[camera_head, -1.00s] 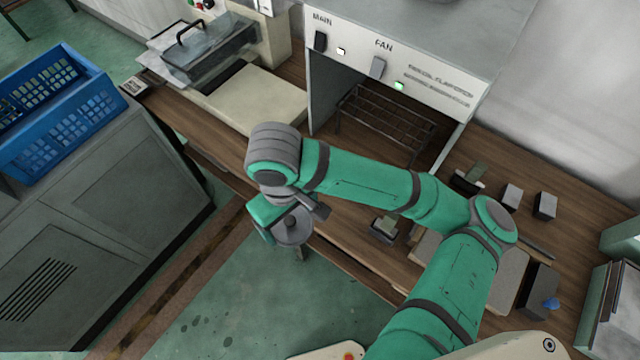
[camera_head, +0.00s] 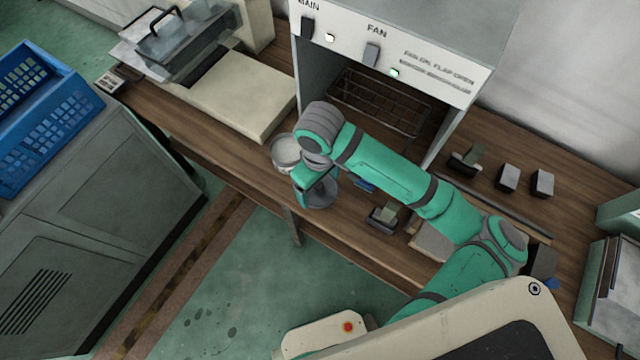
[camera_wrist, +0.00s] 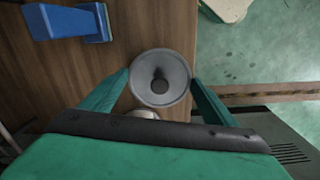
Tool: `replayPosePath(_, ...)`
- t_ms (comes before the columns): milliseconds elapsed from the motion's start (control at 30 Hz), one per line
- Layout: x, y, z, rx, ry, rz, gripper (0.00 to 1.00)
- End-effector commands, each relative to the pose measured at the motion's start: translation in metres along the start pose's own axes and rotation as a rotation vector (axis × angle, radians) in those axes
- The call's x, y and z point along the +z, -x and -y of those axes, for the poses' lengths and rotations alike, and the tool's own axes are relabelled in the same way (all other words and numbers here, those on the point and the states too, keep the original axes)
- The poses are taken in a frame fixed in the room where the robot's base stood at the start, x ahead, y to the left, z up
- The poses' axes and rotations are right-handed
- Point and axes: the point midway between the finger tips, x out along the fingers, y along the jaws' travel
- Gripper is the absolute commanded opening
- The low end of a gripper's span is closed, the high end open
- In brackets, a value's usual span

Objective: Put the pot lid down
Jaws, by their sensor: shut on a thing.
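The pot lid is a round grey disc with a dark centre, seen in the wrist view (camera_wrist: 175,95) and below my wrist in the head view (camera_head: 322,196). My gripper (camera_wrist: 158,80) is shut on it, one green finger at either side. In the head view my gripper (camera_head: 309,186) points down near the front edge of the wooden bench. The lid appears over the bench by that edge; its height above the wood is hard to tell. A round silver pot-like vessel (camera_head: 286,153) stands on the bench just behind my gripper, partly hidden by my wrist.
A cabinet marked FAN (camera_head: 440,70) holds a wire rack (camera_head: 385,105). A cream slab (camera_head: 240,100) lies left of it. A small dark block-like item (camera_head: 385,217) lies right of my gripper. A blue thing (camera_wrist: 62,22) shows in the wrist view. A blue crate (camera_head: 50,120) is far left.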

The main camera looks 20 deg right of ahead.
Motion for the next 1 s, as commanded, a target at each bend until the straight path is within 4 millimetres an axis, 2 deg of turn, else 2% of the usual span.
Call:
replayPosePath(100, 0.002, -0.010, -0.007, 0.002, -0.004, 0.002, 0.60)
replayPosePath(300, 0.004, -0.036, -0.008, 0.000, -0.010, 0.002, 0.60)
replayPosePath(700, 0.006, -0.041, -0.011, 0.001, -0.018, 0.000, 0.60)
replayPosePath(733, 0.006, -0.041, -0.011, 0.001, -0.019, 0.000, 0.83)
replayPosePath(800, 0.006, -0.041, -0.011, 0.001, -0.019, 0.000, 1.00)
replayPosePath(1000, 0.006, -0.041, -0.011, 0.001, -0.019, 0.000, 1.00)
